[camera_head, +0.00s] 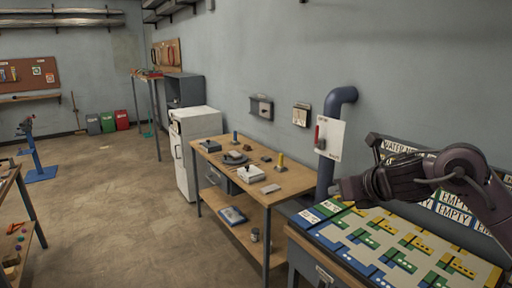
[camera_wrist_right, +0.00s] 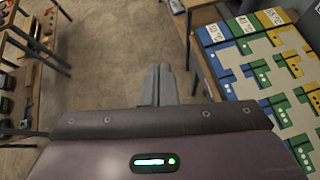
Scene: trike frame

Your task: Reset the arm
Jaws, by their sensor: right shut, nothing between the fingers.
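My right arm comes in from the right edge of the head view, with its right gripper (camera_head: 342,189) over the left part of the patterned board table. In the right wrist view the gripper's two grey fingers (camera_wrist_right: 158,84) are together with nothing between them. Below the fingers there is bare floor, with the patterned board (camera_wrist_right: 262,75) to their right. My left arm and left gripper are in neither view.
The patterned board (camera_head: 372,243) lies on a table at the lower right. A wooden workbench (camera_head: 268,192) with small items stands left of it. A blue pipe (camera_head: 328,150) rises behind. Open floor (camera_head: 120,220) lies left, with another bench (camera_head: 30,210) at the left edge.

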